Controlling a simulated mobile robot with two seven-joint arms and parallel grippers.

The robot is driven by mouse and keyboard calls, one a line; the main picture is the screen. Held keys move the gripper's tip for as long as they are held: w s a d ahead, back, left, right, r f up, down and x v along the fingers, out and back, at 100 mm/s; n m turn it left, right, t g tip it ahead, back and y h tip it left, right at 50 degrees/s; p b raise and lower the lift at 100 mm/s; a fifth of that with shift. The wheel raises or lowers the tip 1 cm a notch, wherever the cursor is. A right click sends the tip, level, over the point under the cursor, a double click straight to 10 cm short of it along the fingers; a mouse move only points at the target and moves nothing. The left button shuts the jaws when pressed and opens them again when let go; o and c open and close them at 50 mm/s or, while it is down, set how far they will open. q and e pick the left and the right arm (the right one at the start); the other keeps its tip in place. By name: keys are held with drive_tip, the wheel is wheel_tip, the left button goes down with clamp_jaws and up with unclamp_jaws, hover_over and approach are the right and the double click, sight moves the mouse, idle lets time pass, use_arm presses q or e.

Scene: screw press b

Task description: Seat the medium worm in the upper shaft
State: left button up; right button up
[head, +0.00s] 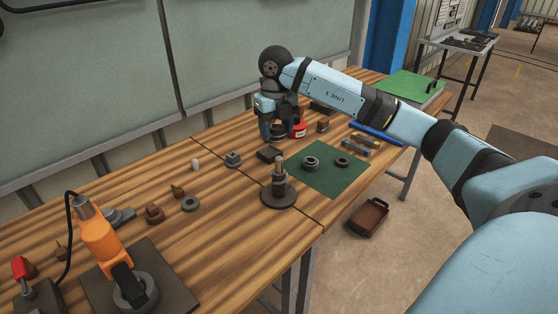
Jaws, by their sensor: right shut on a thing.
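My right gripper (278,130) points down over the far part of the wooden bench. It is shut on a small dark part, mostly hidden between the fingers; I cannot tell if it is the medium worm. An upright stepped shaft (279,172) stands on a round dark base (279,198) near the bench's front edge, well apart from the gripper. Two grey ring-shaped parts, a larger one (311,163) and a smaller one (342,161), lie on a green mat (330,184). My left gripper is out of view.
A red object (298,129) stands close beside the right gripper. An orange device (101,240) stands at lower left. A brown tray (367,217) is on the floor.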

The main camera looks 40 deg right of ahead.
drive_tip(key=shift+w+d+r, duration=0.1)
drive_tip(key=shift+w+d, duration=0.15)
drive_tip(key=shift+d, duration=0.25)
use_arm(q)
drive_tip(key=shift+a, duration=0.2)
use_arm(e)
drive_tip(key=shift+f+b, duration=0.3)
drive_tip(key=shift+f, duration=0.2)
drive_tip(key=shift+f+b, duration=0.4)
drive_tip(key=shift+f, duration=0.35)
drive_tip(key=shift+f+b, duration=0.5)
drive_tip(key=shift+f, duration=1.05)
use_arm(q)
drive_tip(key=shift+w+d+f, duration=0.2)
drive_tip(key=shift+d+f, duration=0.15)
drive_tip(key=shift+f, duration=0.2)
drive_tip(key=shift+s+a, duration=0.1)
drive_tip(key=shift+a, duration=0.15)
